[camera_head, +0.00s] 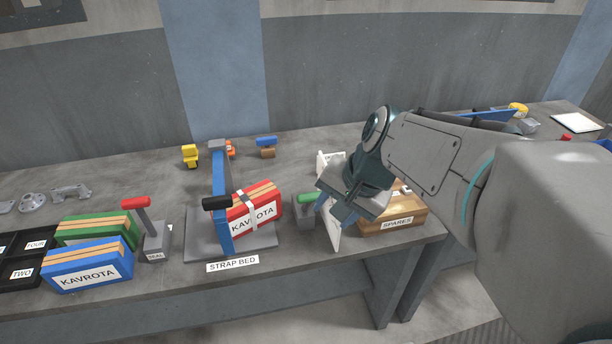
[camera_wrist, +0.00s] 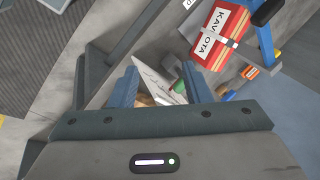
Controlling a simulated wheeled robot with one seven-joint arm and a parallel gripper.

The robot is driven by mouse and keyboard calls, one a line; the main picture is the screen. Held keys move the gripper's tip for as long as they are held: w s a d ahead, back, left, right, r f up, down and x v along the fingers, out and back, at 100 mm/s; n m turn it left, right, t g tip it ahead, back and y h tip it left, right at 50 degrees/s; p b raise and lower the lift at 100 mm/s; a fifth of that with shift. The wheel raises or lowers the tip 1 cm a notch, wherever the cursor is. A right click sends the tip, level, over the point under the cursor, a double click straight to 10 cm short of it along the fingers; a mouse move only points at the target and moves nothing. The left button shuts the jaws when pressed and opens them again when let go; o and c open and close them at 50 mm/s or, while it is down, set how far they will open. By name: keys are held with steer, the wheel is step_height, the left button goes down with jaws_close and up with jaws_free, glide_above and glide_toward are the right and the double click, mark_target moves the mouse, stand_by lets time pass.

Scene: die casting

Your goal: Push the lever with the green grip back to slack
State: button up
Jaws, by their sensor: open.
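The lever with the green grip (camera_head: 306,198) stands on a small grey base (camera_head: 302,214), right of the strap bed. Its grip looks roughly level; part of the lever is hidden by my gripper and a white panel. My gripper (camera_head: 322,206) is open and empty, pointing down just right of the green grip.
The strap bed (camera_head: 203,244) holds a red KAVROTA pack (camera_head: 265,197) under a blue frame with a black-grip lever (camera_head: 217,203). A red-grip lever (camera_head: 136,202) stands left. A SPARES box (camera_head: 398,223) is right, below my arm. Blue and green packs lie left.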

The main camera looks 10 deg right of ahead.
mark_target(310, 196)
steer(key=w+d+m+t+y+b, duration=0.1)
steer(key=w+d+m+t+y, duration=0.1)
steer(key=w+d+m, duration=0.5)
steer(key=shift+m, duration=0.9)
steer(key=x, duration=0.5)
steer(key=a+r+b+x, duration=0.1)
steer(key=x, duration=0.4)
steer(key=w+x, duration=0.1)
steer(key=x, duration=0.4)
steer(key=shift+w+a+r, duration=0.1)
steer(key=shift+a+r, duration=0.05)
steer(key=shift+a, duration=0.2)
jaws_close()
